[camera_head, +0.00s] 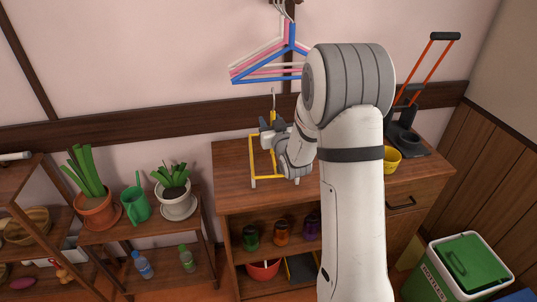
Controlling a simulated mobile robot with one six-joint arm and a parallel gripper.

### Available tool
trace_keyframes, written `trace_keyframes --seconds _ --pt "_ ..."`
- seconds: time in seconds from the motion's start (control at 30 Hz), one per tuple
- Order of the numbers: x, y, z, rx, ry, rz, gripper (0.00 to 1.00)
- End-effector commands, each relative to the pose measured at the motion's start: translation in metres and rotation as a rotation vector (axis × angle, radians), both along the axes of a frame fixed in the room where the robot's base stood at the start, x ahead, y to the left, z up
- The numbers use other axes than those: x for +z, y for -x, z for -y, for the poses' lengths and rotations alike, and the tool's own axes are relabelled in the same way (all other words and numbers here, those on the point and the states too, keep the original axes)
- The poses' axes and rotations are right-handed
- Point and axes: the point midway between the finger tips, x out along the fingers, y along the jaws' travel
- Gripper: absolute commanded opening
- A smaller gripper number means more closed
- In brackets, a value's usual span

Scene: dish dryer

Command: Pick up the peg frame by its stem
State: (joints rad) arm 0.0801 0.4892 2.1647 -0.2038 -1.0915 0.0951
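The peg frame is a yellow rectangular frame (253,160) with pale lower corners and a thin grey hooked stem (273,97) on top. It is upright at the wooden cabinet top (232,165); I cannot tell whether its lower corners touch the surface. My gripper (270,124) is at the top of the frame, with its dark fingers around or beside the base of the stem. The fingers are too small to tell whether they are shut on it. My gripper and wrist hide part of the frame's top and right side.
Pink, white and blue hangers (262,62) hang on the wall above. A yellow cup (391,159) and a black folding cart (405,135) with red handles stand on the cabinet's right. Potted plants (97,208) and a green watering can (135,202) stand on the left shelf.

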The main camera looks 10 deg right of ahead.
Motion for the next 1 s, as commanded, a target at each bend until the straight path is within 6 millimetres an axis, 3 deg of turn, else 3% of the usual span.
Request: trace_keyframes --seconds 0.43,1.0 --pt "0.0001 0.0003 0.0001 0.000 0.000 0.000 0.00" --pt "0.0008 0.0004 0.0002 0.000 0.000 0.001 0.00"
